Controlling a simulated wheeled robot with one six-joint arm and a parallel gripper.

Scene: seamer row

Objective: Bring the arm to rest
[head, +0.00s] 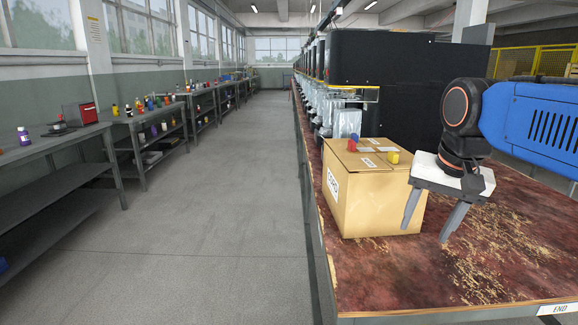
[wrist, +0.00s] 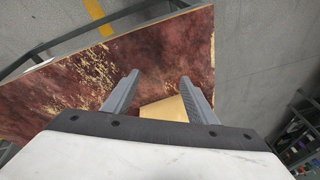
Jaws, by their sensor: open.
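My gripper (head: 428,222) is open and empty at the right of the head view. Its two grey fingers point down over the worn red tabletop, beside the right side of a closed cardboard box. In the wrist view, my gripper (wrist: 157,90) shows its fingers spread apart with nothing between them. My blue arm reaches in from the right edge of the head view.
The cardboard box (head: 375,200) stands on the red bench (head: 480,270), with a small red-and-blue item (head: 354,143) and a yellow one (head: 393,157) on top. Black machines (head: 400,90) line the bench behind. The aisle floor (head: 220,190) is clear; shelved benches (head: 60,150) stand left.

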